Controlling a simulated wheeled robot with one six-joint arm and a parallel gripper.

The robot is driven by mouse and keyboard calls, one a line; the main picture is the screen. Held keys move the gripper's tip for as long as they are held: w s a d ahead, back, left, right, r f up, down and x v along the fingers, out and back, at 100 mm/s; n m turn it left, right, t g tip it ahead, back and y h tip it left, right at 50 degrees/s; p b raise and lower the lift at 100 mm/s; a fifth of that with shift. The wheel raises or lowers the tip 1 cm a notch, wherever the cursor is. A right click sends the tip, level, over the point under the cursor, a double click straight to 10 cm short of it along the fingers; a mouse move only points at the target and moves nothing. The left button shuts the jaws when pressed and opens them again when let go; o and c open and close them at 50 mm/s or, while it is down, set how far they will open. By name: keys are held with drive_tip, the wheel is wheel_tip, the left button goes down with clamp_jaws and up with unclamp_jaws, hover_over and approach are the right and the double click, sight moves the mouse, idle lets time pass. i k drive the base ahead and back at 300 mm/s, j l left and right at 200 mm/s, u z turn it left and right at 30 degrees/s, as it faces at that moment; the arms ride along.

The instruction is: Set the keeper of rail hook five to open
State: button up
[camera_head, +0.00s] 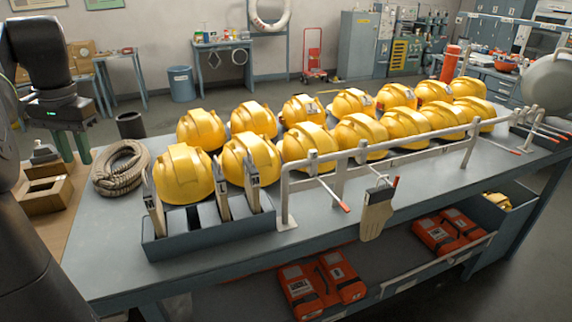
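A white metal rail (410,143) runs along the front edge of the grey table. Thin hooks with red tips stick out from it: one red-tipped piece (344,207) at the near left, one (395,182) above a hanging tan tag or pouch (377,214), and several smaller ones at the far right (526,145). I cannot read any hook number, so I cannot tell which is hook five or how its keeper stands. My gripper (73,146) is at the far left, away from the rail, pointing down with its two green fingers apart and nothing visible between them.
Two rows of yellow helmets (300,144) fill the table behind the rail. A grey divided tray (207,232) with upright labelled cards stands at the front left. Red cases (322,283) rest on the lower shelf.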

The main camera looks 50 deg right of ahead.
sight(396, 181)
drive_tip(key=z, duration=1.6)
drive_tip(key=i+l+z, duration=0.4)
drive_tip(key=l+z, duration=0.25)
